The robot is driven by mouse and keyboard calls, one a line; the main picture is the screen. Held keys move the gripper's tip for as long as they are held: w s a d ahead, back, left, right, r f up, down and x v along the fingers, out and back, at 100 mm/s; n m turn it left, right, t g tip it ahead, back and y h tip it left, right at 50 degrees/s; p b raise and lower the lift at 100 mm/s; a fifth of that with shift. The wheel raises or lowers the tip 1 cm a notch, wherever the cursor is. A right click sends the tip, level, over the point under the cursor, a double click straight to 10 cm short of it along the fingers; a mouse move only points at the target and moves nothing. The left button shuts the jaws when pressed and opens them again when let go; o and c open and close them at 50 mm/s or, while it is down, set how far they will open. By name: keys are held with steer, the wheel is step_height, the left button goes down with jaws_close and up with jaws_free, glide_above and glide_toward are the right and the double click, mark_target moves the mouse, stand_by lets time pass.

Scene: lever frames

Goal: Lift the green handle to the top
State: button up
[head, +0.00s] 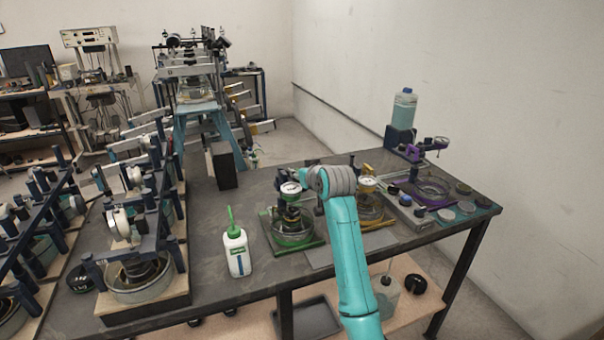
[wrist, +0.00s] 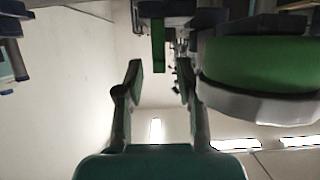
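A narrow green bar (wrist: 158,52), which looks like the green handle, hangs from the top of the wrist view. My gripper (wrist: 160,68) is open, its two fingers spread to either side of the bar's lower end in the picture. I see a gap on both sides, and I cannot tell the depth between fingers and bar. A broad green round part with a pale rim (wrist: 260,75) is to the right. In the head view, the device with a green base (head: 298,240) stands on the bench beside my arm; its handle is not clear there and my gripper is mostly hidden.
A similar yellow device (head: 368,210) and a purple one (head: 432,188) stand to the right on the dark bench (head: 215,270). A white bottle with a green spout (head: 237,250) stands at the front left. Several dark instruments fill the left side.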

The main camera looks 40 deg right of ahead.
jaws_close()
steer(key=shift+r, duration=0.15)
steer(key=shift+r, duration=1)
steer(key=shift+c, duration=0.2)
jaws_free()
steer(key=shift+o, duration=0.2)
steer(key=shift+f, duration=0.15)
steer(key=v, duration=1.2)
